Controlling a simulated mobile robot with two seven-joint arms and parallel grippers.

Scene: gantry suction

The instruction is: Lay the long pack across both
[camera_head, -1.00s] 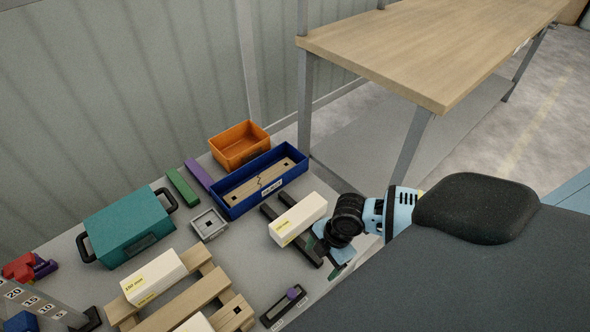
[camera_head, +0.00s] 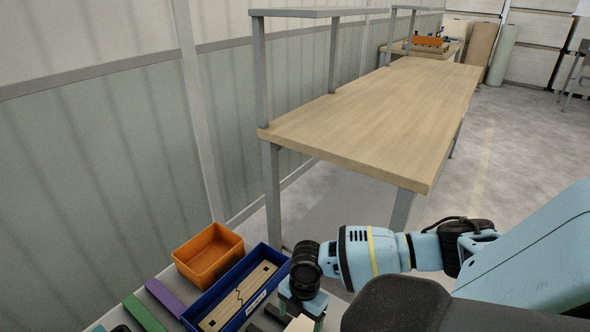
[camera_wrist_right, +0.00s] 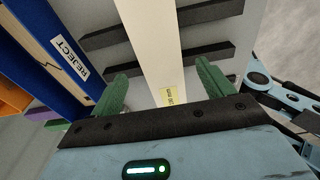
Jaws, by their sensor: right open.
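A long white pack (camera_wrist_right: 150,35) with a yellow label lies across two parallel dark bars (camera_wrist_right: 205,15) in the right wrist view. In the head view only a small part of the pack (camera_head: 300,324) shows at the bottom edge. My right gripper (camera_wrist_right: 162,88) is open, its green fingers on either side of the pack's near end, with gaps between fingers and pack. In the head view my right gripper (camera_head: 302,304) points down at the bottom edge, its fingers partly cut off. My left gripper is not in view.
A blue box (camera_head: 193,311) marked REJECT holds a cracked wooden board, left of the bars. An orange bin (camera_head: 208,256), a purple bar (camera_head: 165,298) and a green bar (camera_head: 143,313) are nearby. A wooden bench (camera_head: 380,110) with a clear top stands behind.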

